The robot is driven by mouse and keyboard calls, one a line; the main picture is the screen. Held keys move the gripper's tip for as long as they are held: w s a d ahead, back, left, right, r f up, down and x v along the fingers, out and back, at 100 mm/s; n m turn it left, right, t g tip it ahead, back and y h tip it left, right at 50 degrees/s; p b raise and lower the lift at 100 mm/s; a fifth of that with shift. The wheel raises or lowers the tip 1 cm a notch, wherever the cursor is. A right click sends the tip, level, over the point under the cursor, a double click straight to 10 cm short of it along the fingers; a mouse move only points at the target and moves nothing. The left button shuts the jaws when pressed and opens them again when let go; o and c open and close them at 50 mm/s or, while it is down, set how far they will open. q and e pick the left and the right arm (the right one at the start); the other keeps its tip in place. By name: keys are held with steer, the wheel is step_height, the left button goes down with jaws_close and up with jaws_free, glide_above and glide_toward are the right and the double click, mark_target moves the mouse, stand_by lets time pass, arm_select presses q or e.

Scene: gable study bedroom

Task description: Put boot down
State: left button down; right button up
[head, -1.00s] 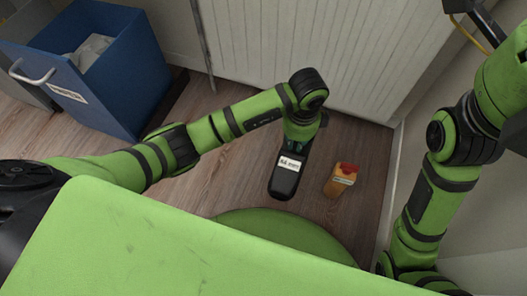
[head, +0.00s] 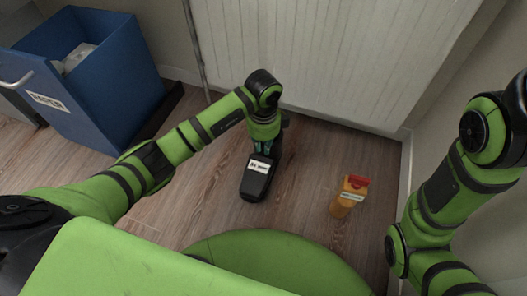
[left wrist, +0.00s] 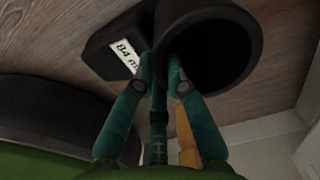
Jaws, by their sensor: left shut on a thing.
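The boot is black with a white label on its toe. In the head view the boot (head: 254,186) is below the end of my left arm, toe towards me, over the wooden floor. My left gripper (head: 264,143) is shut on it. In the left wrist view the boot (left wrist: 248,22) shows its dark round opening, and the fingers of the left gripper (left wrist: 160,62) close on the near wall of its shaft. The boot looks roughly upright and low; I cannot tell whether its sole touches the floor. My right gripper is out of view.
A blue bin (head: 115,85) stands at the left. White panelling (head: 330,60) closes the back. Bare floor (head: 305,160) lies between boot and carton.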

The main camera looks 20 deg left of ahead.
mark_target(261, 162)
arm_select(q)
step_height(261, 162, down, 2)
steer(key=shift+f+b, duration=0.15)
steer(key=shift+b, duration=0.45)
steer(key=c, duration=1.3)
jaws_free()
steer(key=shift+f, duration=0.1)
steer(key=shift+o, duration=0.2)
